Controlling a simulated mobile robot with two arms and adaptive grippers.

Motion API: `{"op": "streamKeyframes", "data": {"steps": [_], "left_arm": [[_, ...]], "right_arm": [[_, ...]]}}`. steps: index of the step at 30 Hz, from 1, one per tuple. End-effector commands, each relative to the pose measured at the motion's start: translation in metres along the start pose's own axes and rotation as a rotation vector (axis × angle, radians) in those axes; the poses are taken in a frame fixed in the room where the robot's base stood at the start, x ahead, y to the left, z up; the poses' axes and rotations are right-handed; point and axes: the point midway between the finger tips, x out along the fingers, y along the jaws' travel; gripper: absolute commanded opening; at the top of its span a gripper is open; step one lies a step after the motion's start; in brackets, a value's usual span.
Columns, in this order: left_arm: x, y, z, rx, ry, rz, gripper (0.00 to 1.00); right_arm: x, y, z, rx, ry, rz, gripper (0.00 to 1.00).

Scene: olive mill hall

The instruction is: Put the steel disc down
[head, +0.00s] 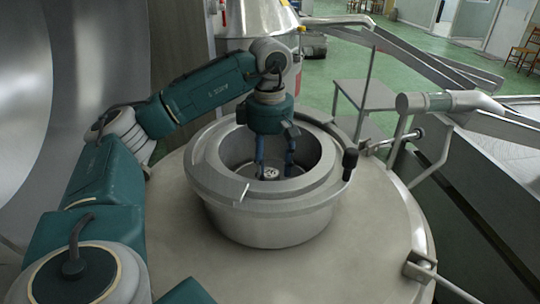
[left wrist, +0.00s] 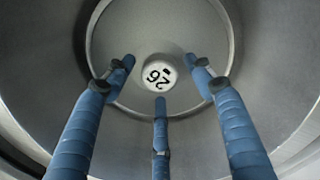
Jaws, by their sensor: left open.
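The round grey steel disc (left wrist: 205,28) lies inside the round steel opening (head: 215,181), down in its well. A small pale round piece with the dark number 26 (left wrist: 158,72) sits at its middle. In the head view the disc (head: 270,174) shows only in part, between my fingers. My left gripper (head: 275,172) points straight down into the opening. Its three blue fingers are spread apart around the pale middle piece in the left wrist view (left wrist: 160,74). They grip nothing. I cannot tell whether the fingertips touch the disc. My right gripper is out of view.
The opening's thick raised collar stands on a broad round metal lid (head: 370,245). A black-knobbed handle (head: 350,160) rises at the collar's right. Pipes and a clamp (head: 418,265) stand at the lid's right edge.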

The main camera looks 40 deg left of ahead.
Motion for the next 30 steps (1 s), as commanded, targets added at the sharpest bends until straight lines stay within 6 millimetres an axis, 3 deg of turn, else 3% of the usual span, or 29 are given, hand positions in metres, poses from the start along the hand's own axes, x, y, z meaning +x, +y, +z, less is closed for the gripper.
{"op": "streamKeyframes", "data": {"steps": [5,9,15,21,30], "left_arm": [[-0.027,0.001,0.002,0.002,-0.004,0.006,0.54],[-0.062,0.001,0.0,0.0,-0.003,0.006,0.54],[-0.096,0.001,0.0,-0.001,-0.002,0.006,0.54],[-0.114,0.0,0.0,0.0,-0.001,0.002,0.54],[-0.116,0.0,0.0,0.001,-0.002,0.0,0.54]], "right_arm": [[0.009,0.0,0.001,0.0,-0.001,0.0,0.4],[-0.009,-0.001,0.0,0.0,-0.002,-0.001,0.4],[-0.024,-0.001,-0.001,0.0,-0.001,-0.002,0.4],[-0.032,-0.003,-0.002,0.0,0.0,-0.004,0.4],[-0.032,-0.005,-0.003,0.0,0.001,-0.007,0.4]]}}
